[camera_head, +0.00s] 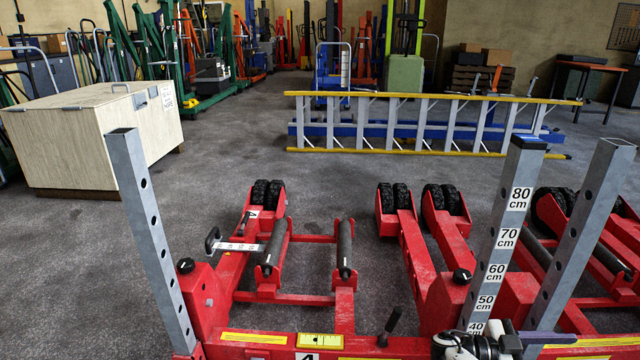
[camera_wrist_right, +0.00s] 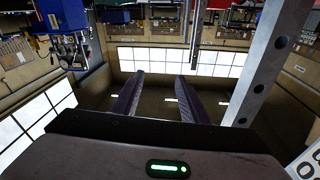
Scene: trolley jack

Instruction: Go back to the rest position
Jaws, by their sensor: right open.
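The red trolley jack (camera_head: 343,300) stands on the floor in front of me in the head view, with black rollers, small wheels and grey upright posts. My right gripper (camera_head: 550,338) shows at the bottom right of the head view, low by the post marked in cm (camera_head: 495,240). In the right wrist view its two dark fingers (camera_wrist_right: 160,97) are apart with nothing between them. A grey post with holes (camera_wrist_right: 268,60) rises close on the right there. Whether the gripper touches a post cannot be told. My left gripper is not in view.
A pale wooden box (camera_head: 85,140) stands at the left. A yellow-edged ladder (camera_head: 420,122) lies on its side behind the jack. A left grey post (camera_head: 152,240) stands near me. Green and red lifting equipment lines the back. The grey floor between is clear.

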